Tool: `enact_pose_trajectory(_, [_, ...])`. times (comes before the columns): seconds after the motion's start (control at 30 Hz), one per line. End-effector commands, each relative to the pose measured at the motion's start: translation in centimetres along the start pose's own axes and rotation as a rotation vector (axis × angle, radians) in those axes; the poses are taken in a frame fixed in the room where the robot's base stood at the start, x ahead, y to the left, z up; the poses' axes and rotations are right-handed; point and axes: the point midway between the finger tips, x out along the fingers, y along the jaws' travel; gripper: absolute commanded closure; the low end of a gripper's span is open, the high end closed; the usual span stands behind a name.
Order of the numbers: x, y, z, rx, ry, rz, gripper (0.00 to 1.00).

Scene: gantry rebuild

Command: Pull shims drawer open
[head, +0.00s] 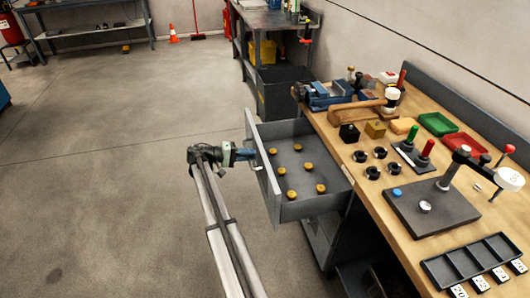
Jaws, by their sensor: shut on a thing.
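A grey drawer (318,209) stands pulled well out of the left side of the wooden workbench (398,238). Several small gold round pieces (291,195) lie on its floor. No label that names the drawer as shims is readable from here. My gripper (250,154) is at the outer face of the drawer front, on its left, and is shut on the drawer's handle. The handle itself is mostly hidden by the gripper's fingers.
The benchtop holds a blue vise (326,95), black rings (381,152), a green tray (436,124), a red tray (463,145), a dark fixture plate (432,208) and a divided tray (476,259). The floor left of the drawer is clear.

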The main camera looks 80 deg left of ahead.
Motion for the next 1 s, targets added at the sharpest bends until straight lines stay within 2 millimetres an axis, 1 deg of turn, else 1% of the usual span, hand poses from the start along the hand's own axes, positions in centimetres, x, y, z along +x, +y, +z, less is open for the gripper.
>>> enact_pose_trajectory(0.03, [-1.0, -0.2, -0.1, 0.000, 0.002, 0.000, 1.00])
enact_pose_trajectory(0.1, [-2.0, -0.4, -0.1, 0.000, 0.002, -0.001, 1.00])
enact_pose_trajectory(0.2, [-3.2, -0.7, -0.1, 0.000, 0.001, -0.001, 1.00])
enact_pose_trajectory(0.3, [-3.9, -0.8, -0.1, 0.000, 0.001, -0.001, 1.00])
enact_pose_trajectory(0.5, [-4.6, -0.9, -0.1, 0.001, 0.000, -0.001, 1.00])
enact_pose_trajectory(0.83, [-4.6, -0.9, -0.1, 0.001, 0.000, 0.000, 1.00])
enact_pose_trajectory(0.87, [-4.6, -0.9, -0.1, 0.000, 0.000, 0.000, 0.80])
enact_pose_trajectory(0.97, [-4.6, -0.9, -0.1, 0.000, 0.000, 0.000, 0.70])
enact_pose_trajectory(1.0, [-4.6, -0.9, -0.1, 0.000, 0.000, 0.000, 0.69])
